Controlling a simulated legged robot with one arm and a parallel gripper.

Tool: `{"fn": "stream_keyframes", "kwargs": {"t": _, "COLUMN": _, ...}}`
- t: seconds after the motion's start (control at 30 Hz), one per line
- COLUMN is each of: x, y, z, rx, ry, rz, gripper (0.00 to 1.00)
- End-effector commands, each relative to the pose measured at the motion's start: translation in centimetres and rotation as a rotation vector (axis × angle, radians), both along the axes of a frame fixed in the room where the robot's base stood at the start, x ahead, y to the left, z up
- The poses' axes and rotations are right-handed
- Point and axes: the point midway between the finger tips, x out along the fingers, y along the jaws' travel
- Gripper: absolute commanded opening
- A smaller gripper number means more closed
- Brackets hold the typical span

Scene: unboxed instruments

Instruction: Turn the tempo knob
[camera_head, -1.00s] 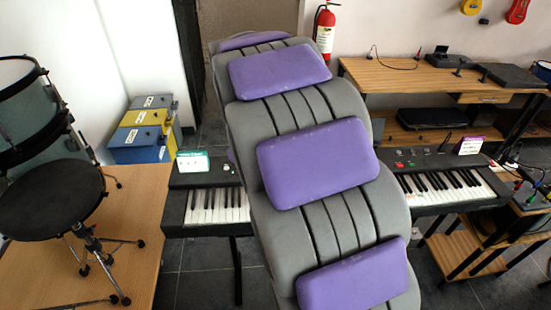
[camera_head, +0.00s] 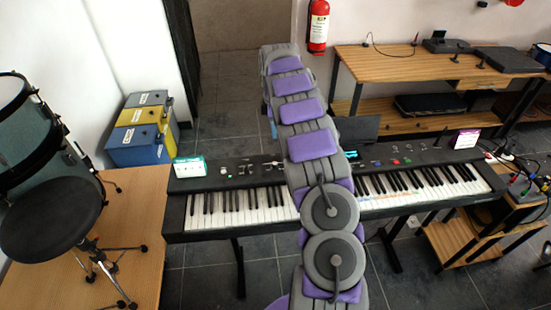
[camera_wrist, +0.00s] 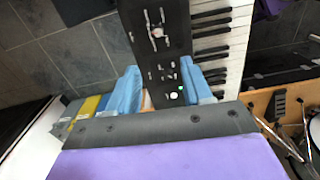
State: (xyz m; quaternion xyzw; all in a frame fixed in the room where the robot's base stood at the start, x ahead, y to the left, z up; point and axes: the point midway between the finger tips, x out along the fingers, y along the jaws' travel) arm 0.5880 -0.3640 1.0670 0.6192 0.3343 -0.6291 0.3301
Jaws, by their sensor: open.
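A long black keyboard (camera_head: 182,212) stands across the head view, with a dark control panel above its keys. My arm crosses in front of its middle. In the wrist view, the panel (camera_wrist: 158,45) carries a white round knob (camera_wrist: 174,96) beside a green light (camera_wrist: 181,88). I cannot tell which control is the tempo knob. My gripper (camera_wrist: 161,72) is open, its two blue fingers on either side of the panel in that view, holding nothing visible. In the head view, my arm mostly hides it.
A white and green card (camera_head: 190,167) stands at the keyboard's left end, and another card (camera_head: 466,139) at its right. A drum stool (camera_head: 50,222) is on a wooden platform at left. Toolboxes (camera_head: 142,135) and a wooden desk (camera_head: 400,62) stand behind.

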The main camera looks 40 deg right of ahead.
Motion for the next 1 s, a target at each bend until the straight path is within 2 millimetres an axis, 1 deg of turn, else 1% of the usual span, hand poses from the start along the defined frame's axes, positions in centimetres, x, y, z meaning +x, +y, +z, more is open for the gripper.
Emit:
{"fn": "stream_keyframes", "kwargs": {"t": 0.1, "x": 0.4, "y": -0.4, "z": -0.3, "rx": 0.003, "ry": -0.012, "rz": 0.033, "gripper": 0.5}}
{"fn": "stream_keyframes", "kwargs": {"t": 0.2, "x": 0.5, "y": -0.1, "z": -0.7, "rx": 0.001, "ry": -0.014, "rz": 0.043, "gripper": 0.5}}
{"fn": "stream_keyframes", "kwargs": {"t": 0.27, "x": 0.4, "y": 0.0, "z": -1.2, "rx": 0.0, "ry": -0.014, "rz": 0.043, "gripper": 0.5}}
{"fn": "stream_keyframes", "kwargs": {"t": 0.33, "x": 0.4, "y": 0.0, "z": -2.1, "rx": -0.001, "ry": -0.012, "rz": 0.043, "gripper": 0.5}}
{"fn": "stream_keyframes", "kwargs": {"t": 0.7, "x": 0.4, "y": -1.0, "z": -9.7, "rx": 0.012, "ry": -0.012, "rz": 0.041, "gripper": 0.5}}
{"fn": "stream_keyframes", "kwargs": {"t": 1.0, "x": 0.4, "y": -0.2, "z": -15.0, "rx": 0.004, "ry": -0.012, "rz": 0.042, "gripper": 0.5}}
